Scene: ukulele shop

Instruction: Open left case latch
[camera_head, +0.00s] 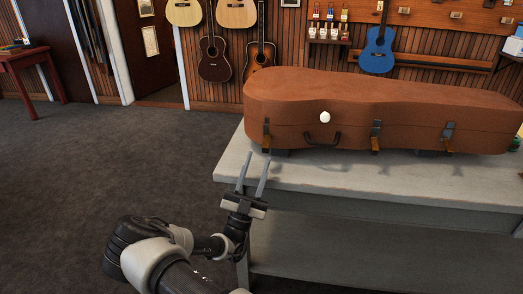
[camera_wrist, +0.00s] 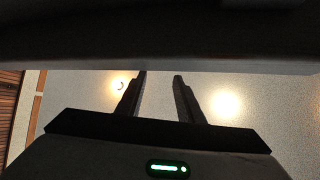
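A brown guitar case (camera_head: 380,105) lies closed on a grey table (camera_head: 330,170). Its front side carries a left latch (camera_head: 266,136), a dark handle (camera_head: 322,138), a middle latch (camera_head: 376,136) and a right latch (camera_head: 448,137). A white round spot (camera_head: 325,117) shows above the handle. My gripper (camera_head: 257,173) is open and empty, its two fingers pointing up in front of the table's left end, below the left latch and apart from it. In the wrist view the parted fingers (camera_wrist: 160,80) show against the ceiling, below a dark edge.
The table's front edge lies close behind my gripper, with a lower shelf (camera_head: 330,250) under it. Guitars (camera_head: 213,58) hang on the wood wall behind, with a blue ukulele (camera_head: 377,50) at right. A red table (camera_head: 25,60) stands far left. The carpet at left is clear.

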